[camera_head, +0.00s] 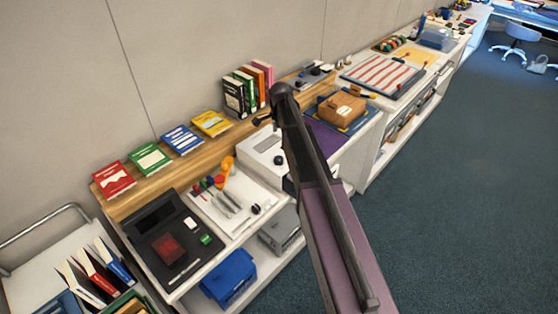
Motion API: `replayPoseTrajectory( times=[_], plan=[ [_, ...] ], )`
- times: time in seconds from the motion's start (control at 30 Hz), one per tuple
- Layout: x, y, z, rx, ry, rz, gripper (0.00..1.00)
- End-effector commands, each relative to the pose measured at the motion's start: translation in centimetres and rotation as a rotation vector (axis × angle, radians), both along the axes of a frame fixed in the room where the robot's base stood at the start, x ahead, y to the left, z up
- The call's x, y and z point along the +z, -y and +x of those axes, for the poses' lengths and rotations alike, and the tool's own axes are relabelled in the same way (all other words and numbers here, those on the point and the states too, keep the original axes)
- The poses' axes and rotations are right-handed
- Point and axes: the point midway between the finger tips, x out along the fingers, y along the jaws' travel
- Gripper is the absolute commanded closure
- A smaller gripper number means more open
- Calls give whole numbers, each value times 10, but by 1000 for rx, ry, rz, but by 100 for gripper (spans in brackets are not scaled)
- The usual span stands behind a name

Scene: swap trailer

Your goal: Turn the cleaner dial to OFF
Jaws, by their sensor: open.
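A white box-shaped unit (258,150) stands on the counter left of my arm and may be the cleaner. A small round black knob (278,160) shows on it and may be the dial. Its marks and pointer are too small to read, so I cannot tell its setting. My dark arm rises from the bottom of the picture, passes in front of the unit's right side and hides part of it.
Left of the unit are a white tray (242,222) with tools and a black station (150,225). Books (235,97) stand behind. A cardboard box (342,107) is to the right. A cart (30,250) stands at lower left. Floor at right is clear.

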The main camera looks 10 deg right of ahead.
Motion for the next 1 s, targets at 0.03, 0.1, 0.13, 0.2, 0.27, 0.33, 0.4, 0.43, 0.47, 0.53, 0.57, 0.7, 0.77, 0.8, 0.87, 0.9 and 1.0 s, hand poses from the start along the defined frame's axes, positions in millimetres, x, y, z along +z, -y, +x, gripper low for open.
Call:
replayPoseTrajectory(
  times=[0.03,0.1,0.13,0.2,0.27,0.33,0.4,0.43,0.47,0.53,0.57,0.7,0.77,0.8,0.87,0.9,1.0],
  plan=[
    [-7,0,0,0,0,0,7],
    [-12,0,0,0,0,0,7],
    [-15,0,0,0,0,0,7],
    [-20,0,0,0,0,0,7],
    [-25,0,1,0,0,0,7],
    [-30,0,1,0,0,0,7],
    [-36,0,1,0,0,0,7],
    [-38,0,1,0,0,0,7],
    [-40,0,1,0,0,0,7],
    [-46,0,1,0,0,0,7],
    [-48,0,1,0,0,0,7],
    [-59,-1,2,0,0,0,7],
    [-63,-1,2,0,0,0,7],
    [-66,-1,2,0,0,0,7],
    [-71,-1,2,0,0,0,7],
    [-74,-1,2,0,0,0,7],
    [-81,-1,2,0,0,0,7]
  ],
)
